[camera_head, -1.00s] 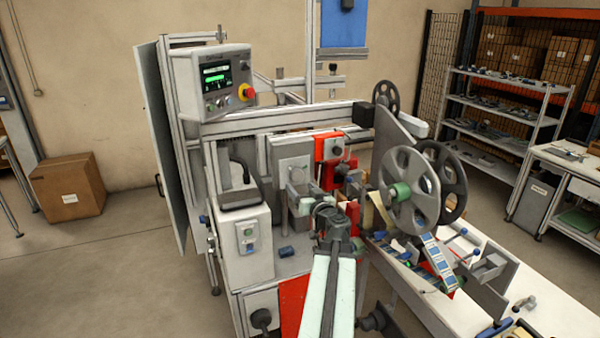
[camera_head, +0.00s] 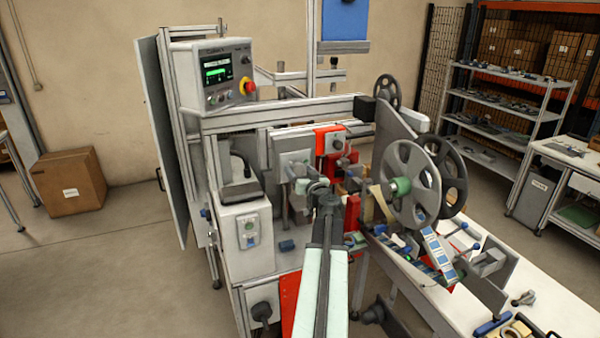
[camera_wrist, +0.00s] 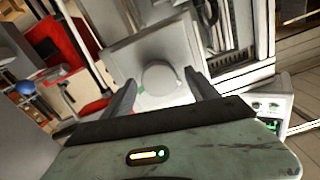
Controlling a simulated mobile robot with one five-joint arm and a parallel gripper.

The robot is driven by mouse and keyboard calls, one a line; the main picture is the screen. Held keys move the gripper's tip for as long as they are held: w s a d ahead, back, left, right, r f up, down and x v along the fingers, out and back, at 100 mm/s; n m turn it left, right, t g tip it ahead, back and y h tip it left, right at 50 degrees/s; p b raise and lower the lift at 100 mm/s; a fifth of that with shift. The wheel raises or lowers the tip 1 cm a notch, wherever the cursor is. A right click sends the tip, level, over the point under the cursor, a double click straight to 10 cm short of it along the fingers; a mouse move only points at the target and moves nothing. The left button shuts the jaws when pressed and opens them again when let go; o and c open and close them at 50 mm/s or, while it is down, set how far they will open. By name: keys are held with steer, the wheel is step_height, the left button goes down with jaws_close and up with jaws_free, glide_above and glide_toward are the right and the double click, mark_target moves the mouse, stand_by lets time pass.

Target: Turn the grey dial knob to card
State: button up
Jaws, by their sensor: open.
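The grey dial knob (camera_wrist: 161,77) is a round, pale disc on a tilted-looking grey plate in the wrist view. My gripper (camera_wrist: 160,86) is open, with one dark finger to the left of the knob and one to the right. I cannot tell whether either finger touches it. In the head view my gripper (camera_head: 318,186) is in front of the lower part of the grey housing (camera_head: 292,146), just left of the red unit. The knob's marks and the word card cannot be read in either view.
A red unit (camera_head: 328,141) is close to the right of the housing. Tape reels (camera_head: 410,178) stand further right above a white bench. A control panel with a screen (camera_head: 217,73) is at upper left. The floor at left is clear up to a cardboard box (camera_head: 69,185).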

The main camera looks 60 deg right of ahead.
steer(key=c, duration=1.4)
steer(key=shift+o, duration=0.2)
steer(key=shift+m, duration=0.3)
steer(key=m, duration=0.5)
steer(key=shift+m, duration=0.3)
steer(key=m, duration=0.5)
steer(key=shift+d+f, duration=0.1)
steer(key=shift+f, duration=0.05)
steer(key=m, duration=0.5)
steer(key=shift+m, duration=0.4)
steer(key=shift+f+m, duration=0.15)
steer(key=shift+m, duration=2.35)
steer(key=shift+s, duration=0.1)
